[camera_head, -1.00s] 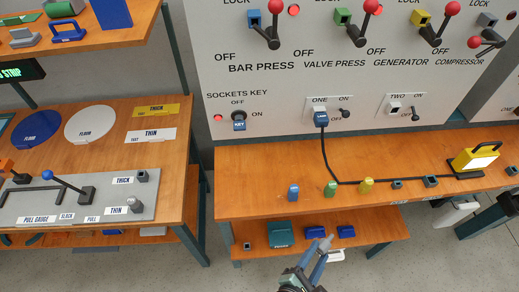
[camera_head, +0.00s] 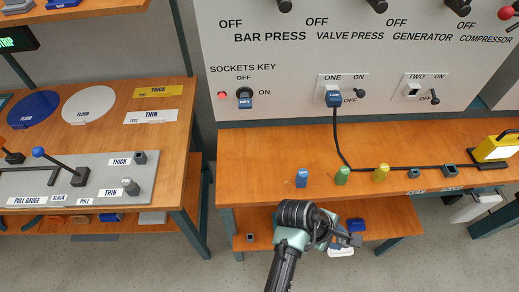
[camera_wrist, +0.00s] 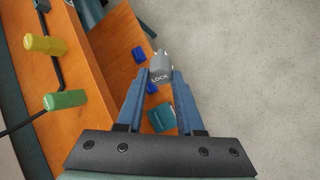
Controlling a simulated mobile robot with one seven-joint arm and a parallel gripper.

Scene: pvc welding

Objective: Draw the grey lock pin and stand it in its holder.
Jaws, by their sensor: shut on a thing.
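The grey lock pin (camera_wrist: 160,66), marked LOCK, is held between the blue fingertips of my gripper (camera_wrist: 160,77) in the wrist view. In the head view my gripper (camera_head: 350,239) is in front of the lower shelf, pointing right, below the bench edge; the pin is hard to make out there. A small grey holder (camera_head: 414,173) with a dark opening sits on the bench, right of the yellow pin. The blue pin (camera_head: 302,178), green pin (camera_head: 342,176) and yellow pin (camera_head: 381,173) stand upright in a row left of it.
A second grey block (camera_head: 450,170) sits by the black cable, near a yellow lamp (camera_head: 494,148). The cable (camera_head: 338,140) runs from socket ONE along the bench. Blue items (camera_head: 356,225) lie on the lower shelf. The bench's front left is clear.

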